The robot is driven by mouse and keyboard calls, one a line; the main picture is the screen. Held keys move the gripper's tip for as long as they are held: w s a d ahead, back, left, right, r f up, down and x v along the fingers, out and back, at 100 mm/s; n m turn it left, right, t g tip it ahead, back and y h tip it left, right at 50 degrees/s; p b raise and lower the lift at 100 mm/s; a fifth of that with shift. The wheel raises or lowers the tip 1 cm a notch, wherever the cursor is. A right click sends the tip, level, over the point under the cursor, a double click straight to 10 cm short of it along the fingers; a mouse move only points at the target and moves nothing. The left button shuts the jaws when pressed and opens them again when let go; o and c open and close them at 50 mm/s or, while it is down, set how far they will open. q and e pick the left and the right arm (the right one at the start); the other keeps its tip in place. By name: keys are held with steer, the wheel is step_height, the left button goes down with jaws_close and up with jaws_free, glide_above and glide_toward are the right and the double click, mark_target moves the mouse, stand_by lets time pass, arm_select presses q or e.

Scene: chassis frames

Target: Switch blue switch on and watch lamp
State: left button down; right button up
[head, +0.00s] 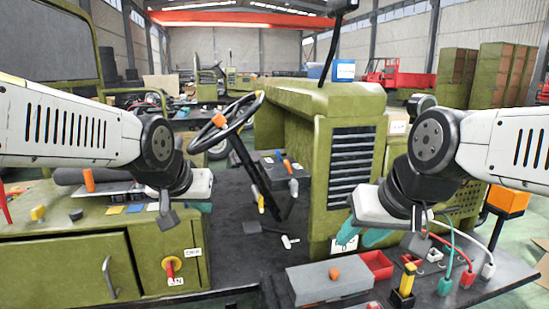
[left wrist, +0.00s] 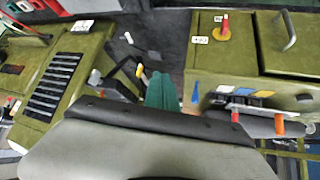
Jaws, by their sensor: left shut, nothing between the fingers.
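A row of small yellow, blue and white flat switches lies on top of the green left console (head: 60,262). The blue switch (head: 135,208) sits between the yellow and white ones; it also shows in the left wrist view (left wrist: 242,91). My left gripper (head: 206,207) is shut and empty, to the right of the switches and apart from them. Its teal fingers (left wrist: 163,93) show in the left wrist view. My right gripper (head: 360,238) hangs in front of the tractor grille, its teal fingers apart and nothing seen between them. I cannot make out which thing is the lamp.
A red knob on a yellow base (head: 170,268) is on the console front. The steering wheel (head: 228,118) and levers stand in the middle.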

arm_select(q)
steer(key=w+m+t, duration=0.2)
steer(key=w+t, duration=0.2)
steer(key=w, duration=1.1)
steer(key=m+t+h, duration=0.3)
steer(key=t+h, duration=0.1)
steer(key=h, duration=0.4)
glide_toward(271, 165)
steer(key=s+a+r, duration=0.2)
steer(key=s+r, duration=0.1)
steer(key=shift+s+a+r, duration=0.15)
steer(key=shift+s+r, duration=0.05)
steer(key=shift+g, duration=0.3)
steer(key=x, duration=1.4)
steer(key=shift+r, duration=0.1)
